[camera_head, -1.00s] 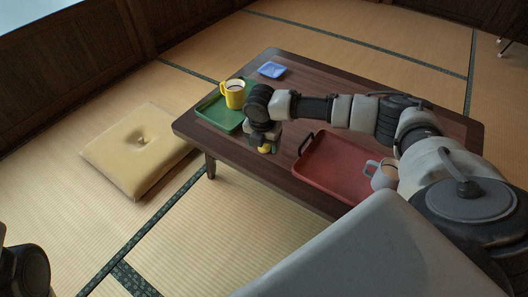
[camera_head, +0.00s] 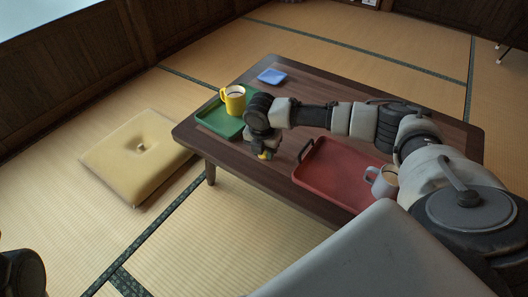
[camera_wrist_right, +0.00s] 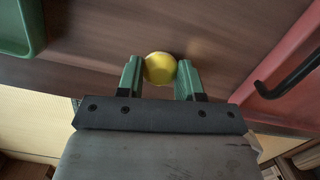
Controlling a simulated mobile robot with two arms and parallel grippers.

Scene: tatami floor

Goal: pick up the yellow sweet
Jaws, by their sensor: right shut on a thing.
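The yellow sweet (camera_wrist_right: 159,68) is small and rounded. In the right wrist view it sits between the two green fingers of my right gripper (camera_wrist_right: 158,76), which is shut on it. In the head view the sweet (camera_head: 265,155) shows as a small yellow patch below my right gripper (camera_head: 264,153), near the table's front edge, between the green and red trays. I cannot tell whether the sweet touches the table top. My left gripper is not in view; only a dark part of my left arm shows at the lower left.
The low dark wooden table (camera_head: 320,88) bears a green tray (camera_head: 213,120) with a yellow mug (camera_head: 234,99), a blue dish (camera_head: 272,76), and a red tray (camera_head: 335,172) with a grey mug (camera_head: 382,182) at its right end. A yellow cushion (camera_head: 125,165) lies on the tatami left of the table.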

